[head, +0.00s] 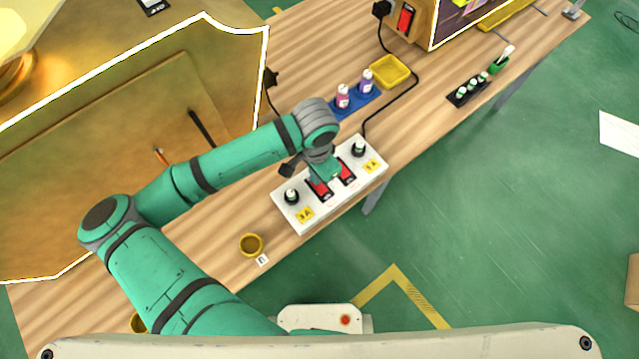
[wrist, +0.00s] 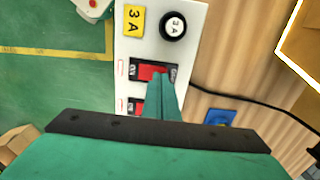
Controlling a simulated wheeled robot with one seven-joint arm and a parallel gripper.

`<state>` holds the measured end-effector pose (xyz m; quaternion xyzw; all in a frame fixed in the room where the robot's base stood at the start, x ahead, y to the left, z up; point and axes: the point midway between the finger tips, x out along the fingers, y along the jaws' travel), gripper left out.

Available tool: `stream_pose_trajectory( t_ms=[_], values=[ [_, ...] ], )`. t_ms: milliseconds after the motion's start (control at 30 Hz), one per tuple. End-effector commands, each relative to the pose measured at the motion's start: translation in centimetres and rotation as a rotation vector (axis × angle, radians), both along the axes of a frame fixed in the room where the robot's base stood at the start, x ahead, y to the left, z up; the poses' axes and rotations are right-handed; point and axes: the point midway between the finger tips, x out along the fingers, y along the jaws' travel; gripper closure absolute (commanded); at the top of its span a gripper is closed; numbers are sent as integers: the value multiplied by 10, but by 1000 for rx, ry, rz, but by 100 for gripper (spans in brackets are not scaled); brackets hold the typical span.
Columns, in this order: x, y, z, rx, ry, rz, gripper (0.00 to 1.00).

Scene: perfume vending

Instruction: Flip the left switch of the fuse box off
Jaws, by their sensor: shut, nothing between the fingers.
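The white fuse box (head: 340,200) lies on the wooden table near its front edge. It has two red switches in black frames. The left switch (head: 319,189) also shows in the wrist view (wrist: 146,72), as the upper one. The right switch (head: 348,171) is partly hidden by my gripper in the wrist view (wrist: 136,104). My gripper (head: 326,175) points down at the fuse box with its fingers shut and empty. In the wrist view its fingertips (wrist: 161,82) overlap the table-side end of the left switch. I cannot tell whether they touch it.
A blue tray (head: 362,106) with bottles stands behind. A gold cup (head: 251,244) is left of the box. Green floor lies in front.

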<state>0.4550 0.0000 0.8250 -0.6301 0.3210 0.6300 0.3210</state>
Motion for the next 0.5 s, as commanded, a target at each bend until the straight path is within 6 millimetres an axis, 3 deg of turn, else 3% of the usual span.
stream_pose_trajectory(
  t_ms=[500],
  values=[
    [0, 0, -7, -1, 1, 1, 100]
  ],
)
